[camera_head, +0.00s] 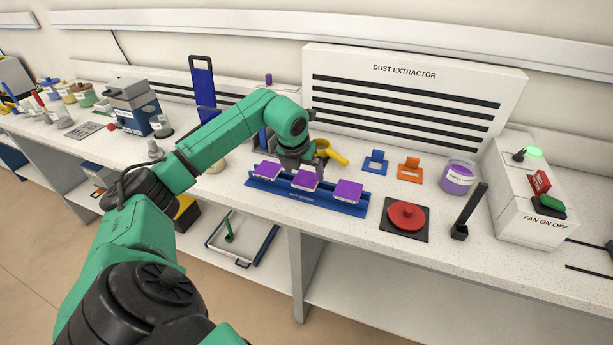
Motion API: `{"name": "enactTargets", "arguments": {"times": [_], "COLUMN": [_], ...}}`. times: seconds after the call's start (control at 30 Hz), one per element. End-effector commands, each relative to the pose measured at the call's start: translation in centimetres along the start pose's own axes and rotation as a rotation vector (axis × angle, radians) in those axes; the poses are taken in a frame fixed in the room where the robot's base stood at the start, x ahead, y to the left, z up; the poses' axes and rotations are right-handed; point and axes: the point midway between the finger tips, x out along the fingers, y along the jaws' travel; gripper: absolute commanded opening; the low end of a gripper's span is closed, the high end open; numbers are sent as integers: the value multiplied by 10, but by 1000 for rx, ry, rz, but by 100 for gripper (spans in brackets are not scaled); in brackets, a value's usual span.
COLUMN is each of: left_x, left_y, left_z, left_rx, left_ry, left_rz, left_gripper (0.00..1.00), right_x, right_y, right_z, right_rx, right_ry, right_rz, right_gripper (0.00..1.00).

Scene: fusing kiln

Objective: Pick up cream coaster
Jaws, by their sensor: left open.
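A blue rack (340,207) on the counter holds a row of three square pieces with purple tops and pale, whitish edges. They are the left piece (267,170), the middle piece (306,181) and the right piece (348,191). No plainly cream-topped coaster shows; I cannot tell whether the pale parts are cream coasters under the purple. My left gripper (294,165) is open, just behind and above the rack, near the left and middle pieces. Its fingertips are small and partly hidden, and I cannot tell whether they touch anything. My right gripper is out of view.
A yellow tool (332,152) lies close beside my left gripper. Behind stands the dust extractor (415,97). To the right are a blue holder (376,163), an orange holder (410,168), a purple jar (458,178), a red disc (407,216) and the fan box (540,200).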

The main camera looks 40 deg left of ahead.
Motion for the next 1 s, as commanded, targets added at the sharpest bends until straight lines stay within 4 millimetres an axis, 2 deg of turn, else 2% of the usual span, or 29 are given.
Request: {"name": "enactTargets", "arguments": {"times": [0.03,0.13,0.33,0.37,0.4,0.53,0.83,1.0], "left_x": [6,20,24,24,24,24,20,0], "left_y": [-1,-1,0,0,0,0,-1,-1], "left_z": [1,1,0,0,0,0,2,12], "left_rx": [-2,0,1,1,1,1,0,0], "left_ry": [6,3,0,0,0,0,-2,-7], "left_rz": [-3,-2,-1,-1,-1,-1,-2,-3], "left_gripper": [100,100,100,92,77,27,26,26], "right_x": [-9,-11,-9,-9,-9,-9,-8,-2], "right_y": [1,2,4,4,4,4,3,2], "right_z": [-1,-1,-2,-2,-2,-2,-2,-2], "right_rx": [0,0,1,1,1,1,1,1], "right_ry": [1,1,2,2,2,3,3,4], "right_rz": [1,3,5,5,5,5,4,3], "right_gripper": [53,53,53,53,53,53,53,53]}}
